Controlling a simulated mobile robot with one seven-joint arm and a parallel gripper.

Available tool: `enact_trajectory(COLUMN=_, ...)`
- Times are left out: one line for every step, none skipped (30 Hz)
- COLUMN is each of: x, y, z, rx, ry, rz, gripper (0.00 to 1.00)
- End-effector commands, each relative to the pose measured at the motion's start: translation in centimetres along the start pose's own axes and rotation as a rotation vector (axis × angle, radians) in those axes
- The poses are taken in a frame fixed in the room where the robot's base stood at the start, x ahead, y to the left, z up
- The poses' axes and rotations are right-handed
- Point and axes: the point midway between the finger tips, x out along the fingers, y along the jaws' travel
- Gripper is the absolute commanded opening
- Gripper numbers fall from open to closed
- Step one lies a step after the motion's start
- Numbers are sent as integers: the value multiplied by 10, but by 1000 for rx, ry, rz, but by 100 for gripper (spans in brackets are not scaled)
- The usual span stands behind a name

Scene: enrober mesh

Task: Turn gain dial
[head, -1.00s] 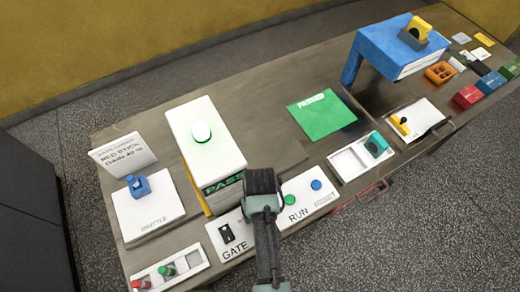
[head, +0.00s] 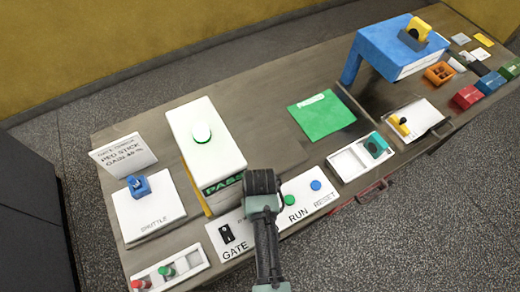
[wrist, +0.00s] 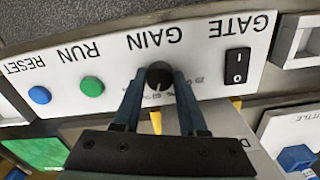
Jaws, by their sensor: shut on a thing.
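The gain dial (wrist: 159,76) is a small black knob with a pale mark on a white panel (wrist: 210,45), under the word GAIN in the wrist view. My gripper (wrist: 158,85) is shut on the dial, with one finger on each side of it. In the head view my gripper (head: 264,195) reaches down over the panel between GATE and RUN, and hides the dial there. A card (head: 124,157) at the left has text that reads roughly RED STICK and a GAIN line; its number is not clear.
On the same panel are a black GATE switch (wrist: 237,67), a green RUN button (wrist: 92,87) and a blue RESET button (wrist: 40,95). A tall white box (head: 210,145) with a PASS display stands close behind my gripper. The shuttle block (head: 150,215) is at the left.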

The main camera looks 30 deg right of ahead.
Motion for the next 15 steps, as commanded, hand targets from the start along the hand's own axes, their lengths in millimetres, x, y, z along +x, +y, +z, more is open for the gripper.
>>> enact_trajectory(x=-2, y=0, z=0, rx=19, ry=0, rz=0, gripper=0)
enact_trajectory(x=-2, y=0, z=0, rx=33, ry=1, rz=0, gripper=0)
enact_trajectory(x=-2, y=0, z=0, rx=54, ry=1, rz=0, gripper=0)
enact_trajectory(x=-2, y=0, z=-1, rx=72, ry=1, rz=0, gripper=0)
enact_trajectory(x=-3, y=0, z=-1, rx=90, ry=1, rz=0, gripper=0)
enact_trajectory(x=-3, y=1, z=0, rx=119, ry=0, rz=-1, gripper=0)
enact_trajectory(x=-3, y=1, z=0, rx=141, ry=0, rz=0, gripper=0)
enact_trajectory(x=-3, y=0, z=0, rx=163, ry=0, rz=0, gripper=0)
enact_trajectory(x=-3, y=1, z=-1, rx=196, ry=1, rz=0, gripper=0)
enact_trajectory(x=-3, y=1, z=-1, rx=221, ry=1, rz=0, gripper=0)
enact_trajectory(x=-3, y=1, z=-1, rx=245, ry=1, rz=0, gripper=0)
enact_trajectory(x=-3, y=0, z=0, rx=278, ry=0, rz=0, gripper=0)
enact_trajectory(x=-3, y=1, z=0, rx=304, ry=0, rz=0, gripper=0)
enact_trajectory(x=-3, y=1, z=-1, rx=329, ry=1, rz=0, gripper=0)
enact_trajectory(x=-3, y=0, z=-1, rx=360, ry=1, rz=0, gripper=0)
